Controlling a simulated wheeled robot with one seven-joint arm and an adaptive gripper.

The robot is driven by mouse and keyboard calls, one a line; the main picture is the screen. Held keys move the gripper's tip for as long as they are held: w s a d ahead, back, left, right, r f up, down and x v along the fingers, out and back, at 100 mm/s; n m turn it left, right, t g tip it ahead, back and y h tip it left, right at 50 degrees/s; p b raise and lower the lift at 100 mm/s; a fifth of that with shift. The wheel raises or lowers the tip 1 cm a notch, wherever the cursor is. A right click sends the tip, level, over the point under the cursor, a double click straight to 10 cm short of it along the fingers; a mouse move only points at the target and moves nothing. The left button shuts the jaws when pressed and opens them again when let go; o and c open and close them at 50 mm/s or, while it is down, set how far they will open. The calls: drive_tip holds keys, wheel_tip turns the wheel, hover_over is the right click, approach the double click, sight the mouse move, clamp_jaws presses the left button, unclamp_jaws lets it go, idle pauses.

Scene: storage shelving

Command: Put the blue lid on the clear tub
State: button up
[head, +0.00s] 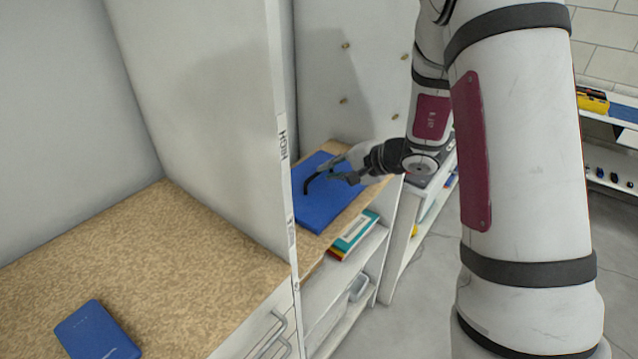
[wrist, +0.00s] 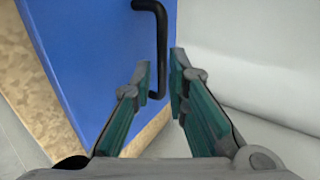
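A flat blue slab with a black bar handle, which looks like the blue lid (head: 318,207), lies on the wooden shelf top beyond the white divider. In the wrist view the blue lid (wrist: 85,50) fills the left and middle. Its black handle (wrist: 161,40) runs down between my fingertips. My gripper (head: 337,172) is over the lid, beside the handle; in the wrist view my gripper (wrist: 162,75) has its fingers apart on either side of the handle's lower end. Contact cannot be told. I cannot pick out a clear tub for certain.
A white divider panel (head: 215,110) separates the lid from a nearer wooden top (head: 150,260). A small blue box (head: 97,330) lies there. Below the lid's shelf are coloured flat items (head: 352,235) and a greyish container (head: 358,288). A white wall stands behind.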

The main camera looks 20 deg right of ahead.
sight(318, 174)
drive_tip(key=x, duration=0.3)
drive_tip(key=a+x, duration=0.1)
drive_tip(key=x, duration=0.1)
drive_tip(key=shift+s, duration=0.25)
clamp_jaws()
drive_tip(key=shift+r, duration=0.1)
